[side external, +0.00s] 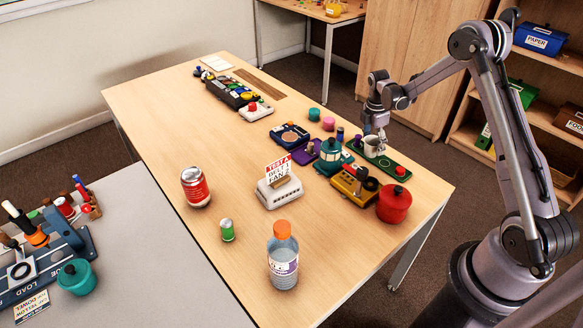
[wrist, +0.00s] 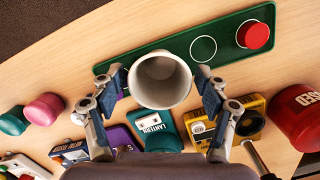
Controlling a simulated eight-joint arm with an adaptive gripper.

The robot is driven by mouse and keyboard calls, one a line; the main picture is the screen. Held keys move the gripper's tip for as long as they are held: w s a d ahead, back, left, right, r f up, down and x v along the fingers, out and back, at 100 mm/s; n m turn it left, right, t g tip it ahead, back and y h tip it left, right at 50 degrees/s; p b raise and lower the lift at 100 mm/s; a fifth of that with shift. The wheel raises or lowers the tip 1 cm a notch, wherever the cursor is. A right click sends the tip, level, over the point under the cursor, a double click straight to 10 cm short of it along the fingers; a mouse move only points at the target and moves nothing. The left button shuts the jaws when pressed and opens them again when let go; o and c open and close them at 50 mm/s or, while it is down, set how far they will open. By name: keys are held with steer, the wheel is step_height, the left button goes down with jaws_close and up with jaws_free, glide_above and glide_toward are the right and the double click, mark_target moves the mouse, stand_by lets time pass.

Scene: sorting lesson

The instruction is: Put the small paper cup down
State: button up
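The small paper cup (wrist: 161,82) is white and upright, and I look down into its empty inside in the wrist view. In the side view the cup (side external: 373,147) is at the green board (side external: 398,171). Whether its base touches the board is hidden. My gripper (side external: 376,132) partly covers the cup in the side view.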

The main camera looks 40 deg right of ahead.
steer(key=shift+r, duration=0.1)
step_height(320, 180, up, 11)
steer(key=a, duration=0.1)
steer(key=s+a+r+m+t, duration=0.2)
steer(key=a+r+m, duration=0.1)
steer(key=a+r, duration=0.5)
steer(key=s+a+r+m+t, duration=0.1)
steer(key=s+a+m+t, duration=0.2)
steer(key=s+a+m, duration=0.2)
steer(key=s+a+r+m+t+y, duration=0.1)
steer(key=s+a+m, duration=0.4)
steer(key=s+a, duration=0.5)
steer(key=shift+a+r+m+t, duration=0.3)
steer(key=shift+a+r+t, duration=0.15)
steer(key=shift+a+t, duration=0.65)
